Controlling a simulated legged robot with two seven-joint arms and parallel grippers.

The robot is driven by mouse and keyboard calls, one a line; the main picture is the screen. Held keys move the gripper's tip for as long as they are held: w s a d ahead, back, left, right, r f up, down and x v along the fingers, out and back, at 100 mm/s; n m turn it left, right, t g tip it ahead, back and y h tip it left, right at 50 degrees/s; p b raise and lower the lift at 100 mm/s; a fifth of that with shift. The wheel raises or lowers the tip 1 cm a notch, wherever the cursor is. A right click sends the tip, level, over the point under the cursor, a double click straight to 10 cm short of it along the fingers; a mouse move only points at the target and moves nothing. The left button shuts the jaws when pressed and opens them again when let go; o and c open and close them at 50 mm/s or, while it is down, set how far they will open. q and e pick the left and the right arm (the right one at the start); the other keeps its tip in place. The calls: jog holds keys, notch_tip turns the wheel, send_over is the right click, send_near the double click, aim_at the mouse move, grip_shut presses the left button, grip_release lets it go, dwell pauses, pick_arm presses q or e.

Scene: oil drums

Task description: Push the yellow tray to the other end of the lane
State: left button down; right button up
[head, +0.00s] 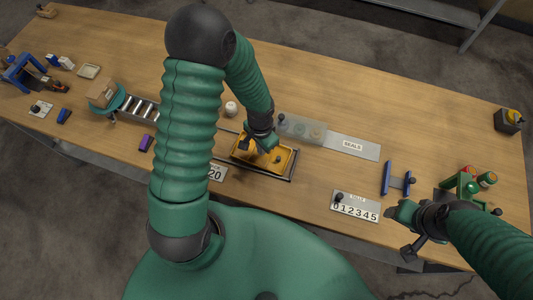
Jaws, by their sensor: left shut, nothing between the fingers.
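The yellow tray (279,160) lies on the wooden table in the middle of the head view, inside a dark-railed lane (292,178). It is near the lane's right end. My left arm crosses in front and hides part of the lane's left side.
A plate marked SEALS (353,147) lies behind the lane. A number plate (356,206) and a blue H-shaped piece (397,179) lie to the right. A green device (464,185) stands near my right arm. A roller conveyor (140,106) is at left.

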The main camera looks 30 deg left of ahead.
aim_at(252, 151)
pick_arm(q)
jog(key=shift+f, duration=0.25)
jog(key=shift+r, duration=0.25)
jog(key=shift+a+p, duration=0.1)
jog(key=shift+p, duration=0.2)
jog(key=shift+s+a, duration=0.15)
jog(key=shift+a, duration=0.15)
jog(key=shift+s+a+p, duration=0.2)
jog(key=shift+a+p, duration=0.15)
jog(key=shift+a, duration=0.3)
jog(key=shift+s+a+p, duration=0.15)
jog(key=shift+a+p, duration=0.15)
jog(key=shift+a, duration=0.35)
jog(key=shift+s+a+p, duration=0.25)
jog(key=shift+a+p, duration=0.1)
jog(key=shift+a, duration=0.5)
jog(key=shift+s+a+p, duration=0.2)
jog(key=shift+a+p, duration=0.15)
jog(key=shift+a, duration=0.45)
jog(key=shift+a, duration=0.1)
